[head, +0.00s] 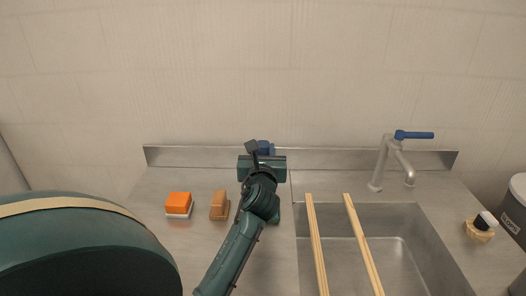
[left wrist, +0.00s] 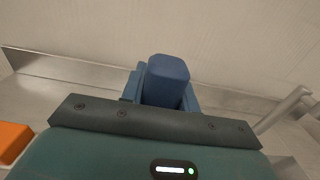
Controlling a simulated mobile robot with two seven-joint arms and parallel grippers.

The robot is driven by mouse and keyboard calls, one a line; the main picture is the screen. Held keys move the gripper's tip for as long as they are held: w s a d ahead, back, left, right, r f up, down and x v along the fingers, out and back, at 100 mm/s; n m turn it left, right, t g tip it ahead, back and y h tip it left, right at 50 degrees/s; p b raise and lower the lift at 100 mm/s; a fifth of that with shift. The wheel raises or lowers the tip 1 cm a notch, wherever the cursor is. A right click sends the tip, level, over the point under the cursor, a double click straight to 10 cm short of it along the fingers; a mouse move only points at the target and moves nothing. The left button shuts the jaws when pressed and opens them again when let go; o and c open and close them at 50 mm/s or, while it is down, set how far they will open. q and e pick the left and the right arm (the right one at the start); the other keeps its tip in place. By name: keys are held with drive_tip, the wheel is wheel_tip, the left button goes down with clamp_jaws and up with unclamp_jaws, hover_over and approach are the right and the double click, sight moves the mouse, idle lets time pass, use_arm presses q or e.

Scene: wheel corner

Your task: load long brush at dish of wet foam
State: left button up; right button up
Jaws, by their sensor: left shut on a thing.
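My left gripper (head: 264,160) is at the back of the counter, left of the sink, near the low metal backsplash. It is shut on a blue block-like piece (head: 265,148), which shows large and upright in the left wrist view (left wrist: 168,80). This may be the long brush's handle; its lower part is hidden by the gripper. I cannot make out bristles or a dish of wet foam for certain. My right gripper is not in view.
An orange sponge (head: 179,201) on a white base and a tan wooden block (head: 220,206) sit left of my arm. Two wooden slats (head: 317,245) cross the sink (head: 405,215). A tap (head: 386,160) stands behind it.

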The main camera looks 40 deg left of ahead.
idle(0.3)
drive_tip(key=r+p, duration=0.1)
drive_tip(key=p, duration=0.2)
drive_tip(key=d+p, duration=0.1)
drive_tip(key=p, duration=0.2)
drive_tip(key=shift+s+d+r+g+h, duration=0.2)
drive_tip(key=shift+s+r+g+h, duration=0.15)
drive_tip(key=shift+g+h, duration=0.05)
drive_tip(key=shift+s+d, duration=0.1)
idle(0.8)
